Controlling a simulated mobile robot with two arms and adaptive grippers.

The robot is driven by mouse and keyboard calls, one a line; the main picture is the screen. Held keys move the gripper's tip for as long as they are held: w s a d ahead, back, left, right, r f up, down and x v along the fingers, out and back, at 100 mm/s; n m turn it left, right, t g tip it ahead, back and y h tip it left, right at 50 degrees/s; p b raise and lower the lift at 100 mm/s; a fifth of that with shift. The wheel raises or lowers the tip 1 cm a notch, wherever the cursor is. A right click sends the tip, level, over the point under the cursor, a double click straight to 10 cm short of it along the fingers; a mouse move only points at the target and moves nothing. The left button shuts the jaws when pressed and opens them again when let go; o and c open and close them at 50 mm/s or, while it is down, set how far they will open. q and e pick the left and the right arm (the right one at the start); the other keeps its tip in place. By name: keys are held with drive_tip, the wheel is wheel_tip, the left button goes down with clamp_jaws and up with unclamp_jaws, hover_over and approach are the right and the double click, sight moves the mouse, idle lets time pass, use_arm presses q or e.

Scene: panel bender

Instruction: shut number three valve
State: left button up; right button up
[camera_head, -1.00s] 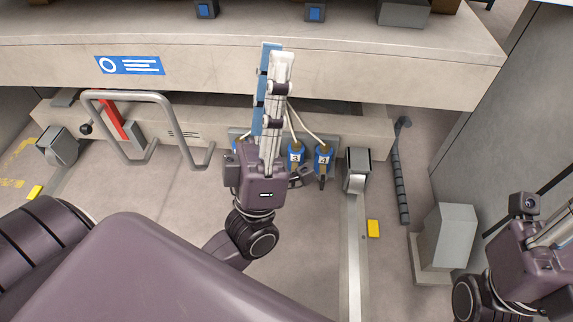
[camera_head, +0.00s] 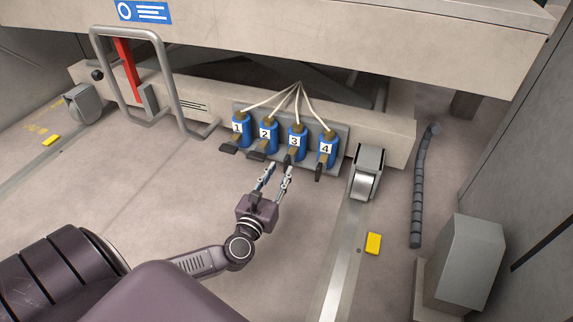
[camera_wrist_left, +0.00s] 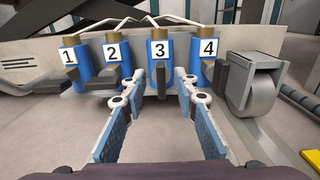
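Several blue valves with number labels hang in a row on a grey plate on the low beam. Valve number three (camera_head: 296,141) is third from the left; its dark handle (camera_head: 288,161) points down, toward me. It also shows in the left wrist view (camera_wrist_left: 160,58), its handle (camera_wrist_left: 161,84) hanging down between my fingertips in the picture. The handles of valves one (camera_head: 238,131) and two (camera_head: 265,136) lie sideways; that of valve four (camera_head: 326,150) points down. My left gripper (camera_head: 277,172) is open and empty, just in front of valve three. My right gripper is out of view.
A grey wheel bracket (camera_head: 366,172) stands right of valve four, above a floor rail (camera_head: 340,265). A bent grey tube handle (camera_head: 172,90) with a red lever (camera_head: 127,69) is at left. The wide machine edge (camera_head: 330,50) overhangs the valves.

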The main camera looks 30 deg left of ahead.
sight(285, 163)
use_arm(q)
drive_tip(key=b+x, duration=0.2)
drive_tip(key=x, duration=0.3)
drive_tip(key=shift+w+a+b, duration=0.1)
drive_tip(key=shift+w+b, duration=0.25)
drive_tip(key=shift+w, duration=0.2)
clamp_jaws()
